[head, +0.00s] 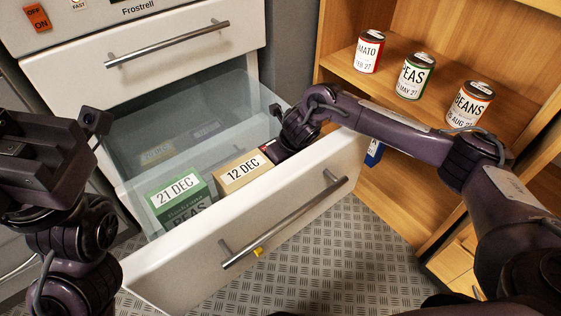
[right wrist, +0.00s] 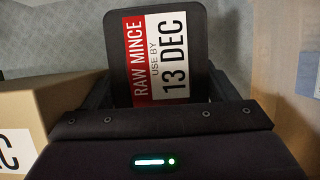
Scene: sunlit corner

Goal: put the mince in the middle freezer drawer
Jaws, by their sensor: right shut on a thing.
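The mince is a black pack with a red and white label, "RAW MINCE USE BY 13 DEC", in the right wrist view (right wrist: 160,60). My right gripper (head: 285,147) is shut on it, at the right end of the open freezer drawer (head: 300,215). In the head view only a little of the mince (head: 267,148) shows, beside the brown 12 DEC box; the gripper hides the rest. I cannot tell whether it touches the drawer floor. The open drawer is below a shut top drawer (head: 140,65). My left gripper (head: 50,160) is at the left edge, its jaws unclear.
In the drawer, a green 21 DEC peas box (head: 180,195) stands left of the brown box (head: 242,172). More packs show dimly behind the clear panel. A wooden shelf (head: 390,85) with three cans is at right. A yellow piece (head: 258,252) is by the drawer handle (head: 290,220).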

